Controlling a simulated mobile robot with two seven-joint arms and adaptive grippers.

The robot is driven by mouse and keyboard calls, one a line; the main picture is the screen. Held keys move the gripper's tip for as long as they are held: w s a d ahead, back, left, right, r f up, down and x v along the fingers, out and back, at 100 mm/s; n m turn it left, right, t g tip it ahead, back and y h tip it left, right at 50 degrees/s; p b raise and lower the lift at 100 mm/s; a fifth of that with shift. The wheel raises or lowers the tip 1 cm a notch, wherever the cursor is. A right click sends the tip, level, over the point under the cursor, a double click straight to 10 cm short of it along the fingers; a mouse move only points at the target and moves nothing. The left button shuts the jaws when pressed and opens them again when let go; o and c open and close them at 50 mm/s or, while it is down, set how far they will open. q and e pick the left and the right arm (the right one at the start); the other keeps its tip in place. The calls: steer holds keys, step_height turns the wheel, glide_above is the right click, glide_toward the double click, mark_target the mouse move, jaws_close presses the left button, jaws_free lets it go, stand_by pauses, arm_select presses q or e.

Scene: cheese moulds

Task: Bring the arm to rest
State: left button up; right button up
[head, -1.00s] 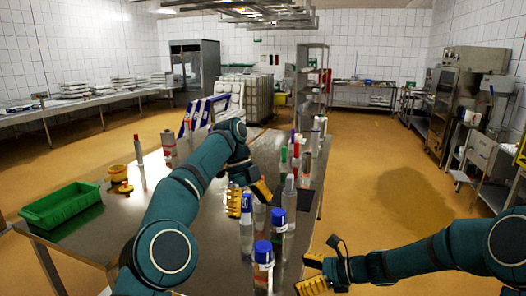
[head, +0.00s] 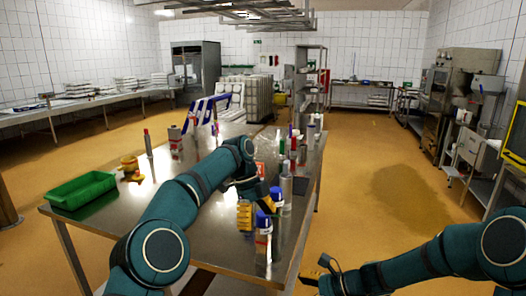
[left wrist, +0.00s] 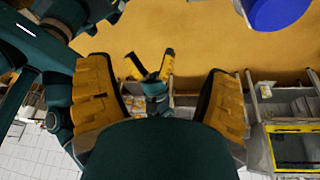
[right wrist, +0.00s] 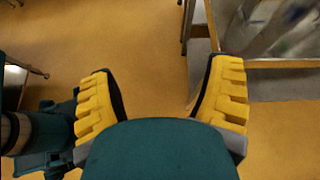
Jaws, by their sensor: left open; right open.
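My left arm reaches in from the left over the steel table (head: 120,222). Its gripper (head: 255,204) is open, with yellow fingers apart, close beside blue-capped bottles (head: 264,245) near the table's right edge. I cannot tell whether it touches them. In the left wrist view the left fingers (left wrist: 158,70) are spread with nothing between them; a blue cap (left wrist: 278,10) shows at the top right. My right gripper (right wrist: 153,75) is open and empty over bare floor.
A blue-and-white rack (head: 207,112) stands at the far end. Floor to the right (head: 385,190) is clear.

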arm_select(q)
steer(key=s+f+n+t+h, duration=0.15)
steer(key=f+n, duration=0.25)
steer(key=f, duration=0.4)
steer(key=s+d+f+n, duration=0.1)
steer(key=s+f+n, duration=0.25)
steer(key=f, duration=0.45)
steer(key=s+f+n, duration=0.2)
steer(key=f+n, duration=0.2)
steer(key=f, duration=0.4)
steer(key=s+a+f+n+t, duration=0.1)
steer(key=s+a+f+n, duration=0.2)
steer(key=s+n, duration=0.2)
steer(key=s+a+f+n+t, duration=0.1)
steer(key=s+a+f+n, duration=0.2)
steer(key=s, duration=0.7)
steer(key=s+a+f+n+t, duration=0.1)
steer(key=s+a+f+n, duration=0.3)
steer(key=s+n, duration=0.3)
steer(key=shift+s+f+n+y, duration=0.35)
steer(key=shift+s+y, duration=0.1)
steer(key=shift+s, duration=0.35)
arm_select(e)
steer(key=s+f+n+g+h, duration=0.1)
steer(key=s+f+n+h, duration=0.6)
steer(key=s+f+n, duration=1.1)
steer(key=shift+s+f+n+h, duration=0.3)
steer(key=shift+s, duration=0.7)
